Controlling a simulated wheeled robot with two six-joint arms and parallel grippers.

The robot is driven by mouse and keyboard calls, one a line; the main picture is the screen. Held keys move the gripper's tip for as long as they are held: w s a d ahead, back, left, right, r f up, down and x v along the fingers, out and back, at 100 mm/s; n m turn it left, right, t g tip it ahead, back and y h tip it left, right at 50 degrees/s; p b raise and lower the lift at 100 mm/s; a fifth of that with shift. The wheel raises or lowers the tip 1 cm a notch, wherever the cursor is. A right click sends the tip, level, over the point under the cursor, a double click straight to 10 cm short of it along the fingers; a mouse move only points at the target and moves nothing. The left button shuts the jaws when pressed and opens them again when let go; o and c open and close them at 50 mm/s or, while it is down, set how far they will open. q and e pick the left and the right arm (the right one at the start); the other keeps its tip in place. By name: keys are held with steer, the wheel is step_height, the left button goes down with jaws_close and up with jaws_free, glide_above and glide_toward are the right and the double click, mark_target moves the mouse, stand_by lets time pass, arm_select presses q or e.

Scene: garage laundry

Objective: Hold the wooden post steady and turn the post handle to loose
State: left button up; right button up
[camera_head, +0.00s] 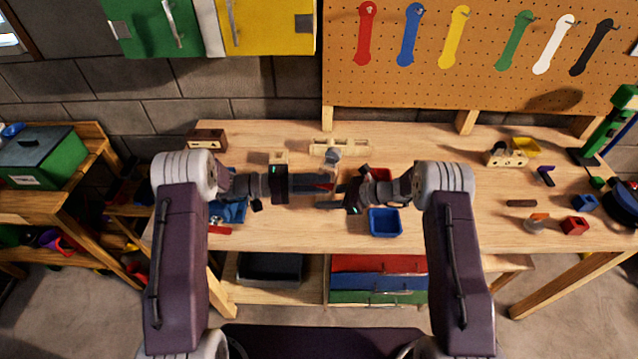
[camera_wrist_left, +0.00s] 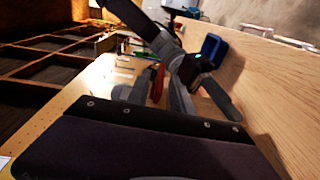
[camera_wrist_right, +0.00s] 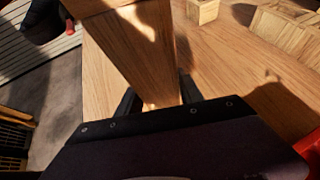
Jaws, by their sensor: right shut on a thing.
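The wooden post (camera_wrist_right: 150,60) shows in the right wrist view as a squared light-wood piece, with my right gripper (camera_wrist_right: 160,98) shut on it, one finger on each side. In the head view my right gripper (camera_head: 338,194) is over the middle of the bench, and the post is mostly hidden by the grippers. My left gripper (camera_head: 325,183) comes in from the left, close to the right one. In the left wrist view its fingers (camera_wrist_left: 152,97) stand apart, with a red part (camera_wrist_left: 156,82) showing between them. I cannot tell whether that is the post handle.
A blue tray (camera_head: 385,223) sits at the bench's front, near my right gripper. A pale wooden block piece (camera_head: 341,147) lies behind the grippers, and a brown box (camera_head: 207,139) is at back left. Several small parts lie at right.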

arm_select(q)
steer(key=s+a, duration=0.1)
steer(key=a, duration=1.1)
steer(key=shift+r, duration=0.25)
arm_select(e)
steer(key=o, duration=1.1)
steer(key=shift+c, duration=0.2)
